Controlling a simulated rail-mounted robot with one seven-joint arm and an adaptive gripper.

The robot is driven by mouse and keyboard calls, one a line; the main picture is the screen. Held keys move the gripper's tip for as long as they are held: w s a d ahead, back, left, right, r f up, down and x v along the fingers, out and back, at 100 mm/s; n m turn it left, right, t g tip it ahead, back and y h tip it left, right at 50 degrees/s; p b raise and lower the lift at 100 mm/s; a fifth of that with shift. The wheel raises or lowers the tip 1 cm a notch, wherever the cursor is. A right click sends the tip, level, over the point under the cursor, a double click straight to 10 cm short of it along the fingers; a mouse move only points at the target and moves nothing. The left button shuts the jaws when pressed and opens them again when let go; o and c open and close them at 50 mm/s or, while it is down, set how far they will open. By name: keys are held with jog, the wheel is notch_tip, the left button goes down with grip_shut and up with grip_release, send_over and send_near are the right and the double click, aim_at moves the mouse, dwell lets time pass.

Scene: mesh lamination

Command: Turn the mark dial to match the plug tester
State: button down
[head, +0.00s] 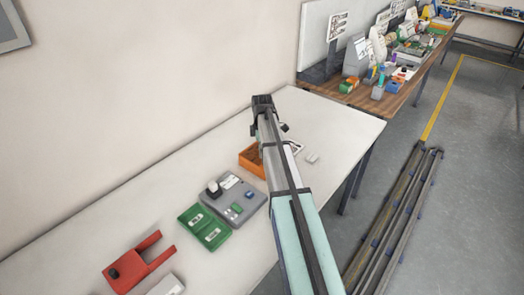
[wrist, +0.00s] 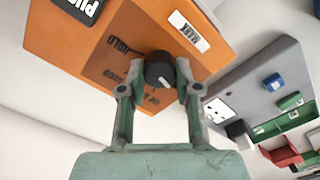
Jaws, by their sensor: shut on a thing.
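An orange box carries a round black dial (wrist: 158,68), a white "MARK" label (wrist: 188,32), a partly cut-off black label (wrist: 80,8) and dark printed text. In the wrist view the dial sits between the two fingers of my gripper (wrist: 159,82), which is shut on it. The fingers partly cover the printed text. In the head view the orange box (head: 250,160) is partly behind my arm, and the dial and gripper are hidden. A grey device (head: 247,203) with a white label and small blue and green parts stands beside it; I cannot tell whether it is the plug tester.
The grey device also shows in the wrist view (wrist: 245,85). A cluttered wooden bench (head: 310,76) stands behind.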

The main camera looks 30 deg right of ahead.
jog(key=m+b, duration=0.1)
jog(key=m, duration=0.2)
jog(key=shift+f, duration=0.1)
jog(key=m, duration=0.5)
jog(key=shift+b, duration=0.4)
jog(key=m, duration=0.3)
jog(key=shift+m+b, duration=0.3)
jog(key=m, duration=0.4)
jog(key=shift+d+m, duration=0.1)
jog(key=shift+m, duration=0.2)
jog(key=m+b, duration=0.1)
jog(key=m, duration=0.3)
jog(key=shift+m, duration=0.3)
jog(key=m, duration=0.7)
jog(key=shift+s, duration=0.1)
jog(key=shift+m, duration=1.7)
